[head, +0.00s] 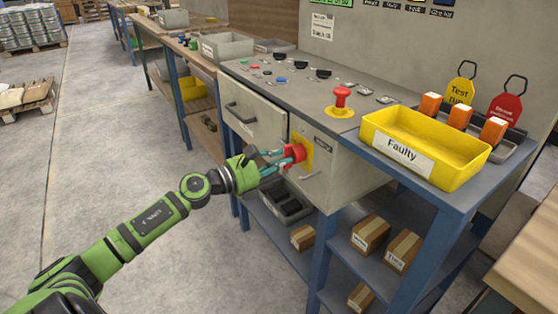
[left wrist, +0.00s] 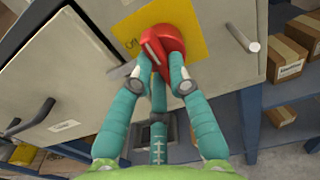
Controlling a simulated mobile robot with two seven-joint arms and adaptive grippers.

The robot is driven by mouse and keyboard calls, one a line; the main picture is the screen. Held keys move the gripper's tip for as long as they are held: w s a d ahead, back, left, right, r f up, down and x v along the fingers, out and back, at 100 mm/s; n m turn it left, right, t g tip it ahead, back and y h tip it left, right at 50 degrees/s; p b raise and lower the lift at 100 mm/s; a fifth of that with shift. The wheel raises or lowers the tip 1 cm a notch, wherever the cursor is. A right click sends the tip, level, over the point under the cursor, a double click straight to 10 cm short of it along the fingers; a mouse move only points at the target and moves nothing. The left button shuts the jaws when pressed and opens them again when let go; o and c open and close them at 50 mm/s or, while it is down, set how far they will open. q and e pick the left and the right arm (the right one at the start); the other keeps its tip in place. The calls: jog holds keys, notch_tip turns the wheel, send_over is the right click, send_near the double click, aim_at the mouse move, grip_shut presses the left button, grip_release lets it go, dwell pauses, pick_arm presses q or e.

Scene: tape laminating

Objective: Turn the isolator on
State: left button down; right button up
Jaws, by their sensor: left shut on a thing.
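The isolator is a red rotary knob (head: 294,153) on a yellow plate (head: 305,154), on the front face of the grey control desk. In the left wrist view the red knob (left wrist: 163,46) sits over the yellow plate (left wrist: 190,18), at the top middle. My left gripper (head: 284,156) reaches it from the left, with its teal fingers shut on the knob. In the left wrist view the fingertips (left wrist: 163,68) press on the knob's raised grip, which looks tilted. Most of the plate's lettering is hidden. My right gripper is in neither view.
A red emergency button (head: 342,96) stands on the desk top. A yellow bin marked Faulty (head: 400,150) sits to the right. Orange-topped blocks and tags stand behind it. Cardboard boxes (head: 370,234) lie on the shelf below. Drawer handles (head: 240,113) stick out nearby.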

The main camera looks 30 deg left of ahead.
pick_arm(q)
jog(key=c, duration=1.2)
grip_release()
jog(key=v, duration=1.2)
